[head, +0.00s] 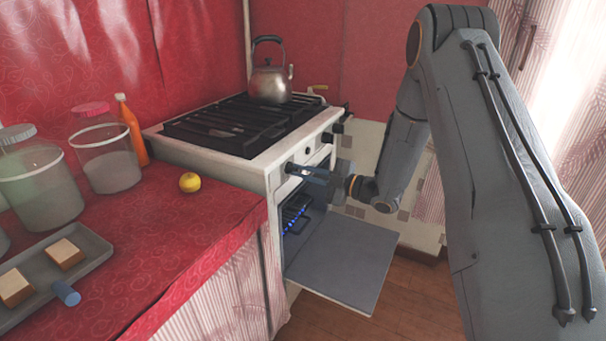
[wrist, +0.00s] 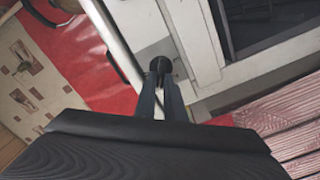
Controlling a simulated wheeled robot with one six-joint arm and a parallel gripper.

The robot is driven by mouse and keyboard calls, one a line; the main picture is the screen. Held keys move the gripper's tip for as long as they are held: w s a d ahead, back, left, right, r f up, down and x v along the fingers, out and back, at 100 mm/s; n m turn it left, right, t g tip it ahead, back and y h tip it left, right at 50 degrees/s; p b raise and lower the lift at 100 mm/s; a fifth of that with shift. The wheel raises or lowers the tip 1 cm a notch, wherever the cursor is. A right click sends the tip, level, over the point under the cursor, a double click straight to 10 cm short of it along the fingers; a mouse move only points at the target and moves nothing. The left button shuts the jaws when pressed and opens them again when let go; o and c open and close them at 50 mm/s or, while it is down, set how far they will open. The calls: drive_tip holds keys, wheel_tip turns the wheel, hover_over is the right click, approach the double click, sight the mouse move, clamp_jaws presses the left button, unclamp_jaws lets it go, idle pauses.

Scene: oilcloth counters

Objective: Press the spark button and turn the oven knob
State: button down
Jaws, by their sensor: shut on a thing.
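The white stove (head: 225,150) stands behind the counter, with its front panel facing right. My gripper (head: 298,171) is at the panel's near end, shut on a dark knob, the oven knob by its place. In the wrist view the blue fingers of my gripper (wrist: 160,90) close around this black knob (wrist: 160,64). The oven door (head: 335,262) hangs open, and a row of blue flames (head: 294,219) burns inside the oven. A small dark control (head: 307,151) sits further along the panel; I cannot tell whether it is the spark button.
A kettle (head: 270,82) stands on the stove's black grates (head: 225,125). The red counter holds jars (head: 105,155), an orange bottle (head: 131,130), a yellow fruit (head: 190,182) and a tray (head: 95,250) with bread. The open door juts out below my gripper.

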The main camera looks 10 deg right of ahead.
drive_tip(key=n+b, duration=0.1)
drive_tip(key=n, duration=0.1)
drive_tip(key=n+b, duration=0.1)
drive_tip(key=n, duration=0.3)
drive_tip(key=shift+f+n+b, duration=0.3)
drive_tip(key=shift+f+b, duration=0.1)
drive_tip(key=n+b, duration=0.1)
drive_tip(key=n, duration=0.1)
drive_tip(key=n+b, duration=0.1)
drive_tip(key=n, duration=0.1)
drive_tip(key=n+b, duration=0.1)
drive_tip(key=n, duration=0.1)
drive_tip(key=shift+f+b, duration=0.25)
drive_tip(key=shift+b, duration=0.15)
drive_tip(key=c, duration=1.8)
unclamp_jaws()
drive_tip(key=shift+c, duration=0.2)
drive_tip(key=shift+s+d, duration=0.1)
drive_tip(key=v, duration=0.7)
drive_tip(key=shift+s+d, duration=0.2)
